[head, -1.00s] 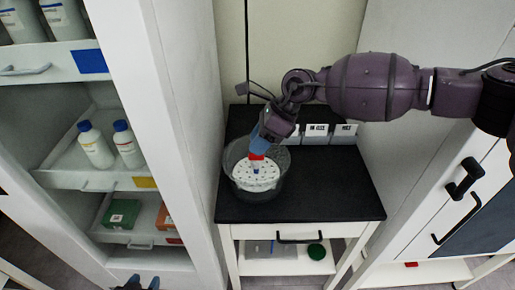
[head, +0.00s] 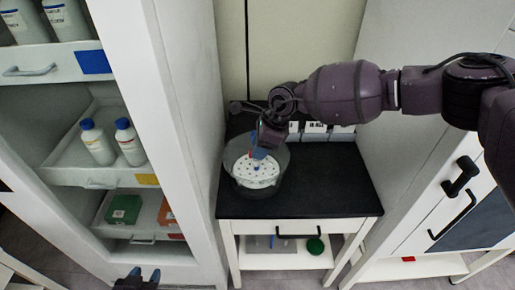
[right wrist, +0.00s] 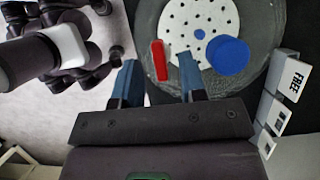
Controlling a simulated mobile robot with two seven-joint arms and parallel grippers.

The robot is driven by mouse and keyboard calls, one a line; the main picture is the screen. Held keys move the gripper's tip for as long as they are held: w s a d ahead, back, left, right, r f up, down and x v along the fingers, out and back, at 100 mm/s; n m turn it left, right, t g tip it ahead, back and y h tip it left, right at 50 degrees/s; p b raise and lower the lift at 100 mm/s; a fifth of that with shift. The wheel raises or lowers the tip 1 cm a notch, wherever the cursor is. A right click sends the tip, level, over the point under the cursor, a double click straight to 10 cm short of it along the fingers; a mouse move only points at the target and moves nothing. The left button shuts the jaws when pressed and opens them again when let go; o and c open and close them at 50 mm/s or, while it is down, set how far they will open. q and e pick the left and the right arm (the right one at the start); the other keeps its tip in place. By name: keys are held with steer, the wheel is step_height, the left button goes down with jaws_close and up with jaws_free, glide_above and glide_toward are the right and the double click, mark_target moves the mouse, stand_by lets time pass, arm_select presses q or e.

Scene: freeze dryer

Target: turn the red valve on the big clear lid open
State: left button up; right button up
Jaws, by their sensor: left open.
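The big clear lid (head: 279,172) is round and sits on the black cart top, with a white perforated disc (right wrist: 185,15) seen through it. The red valve (right wrist: 159,60) shows in the right wrist view as an upright bar left of a round blue cap (right wrist: 228,55). My right gripper (right wrist: 158,72) is open over the lid, and the red bar appears between its blue fingertips. I cannot tell whether either finger touches it. In the head view the gripper hides most of the valve. My left gripper (head: 138,275) is open and empty at the bottom edge.
The black cart top (head: 325,185) is clear right of the lid. White labelled boxes (head: 315,130) stand along its back. A shelf cabinet with bottles (head: 97,142) flanks it on the left. A white cabinet with a black handle (head: 462,176) is on the right.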

steer(key=shift+a+f, duration=0.25)
steer(key=shift+f, duration=0.4)
arm_select(q)
steer(key=shift+s+f, duration=0.15)
steer(key=shift+s, duration=0.1)
arm_select(e)
steer(key=shift+c, duration=0.3)
jaws_close()
arm_select(q)
steer(key=shift+f, duration=0.1)
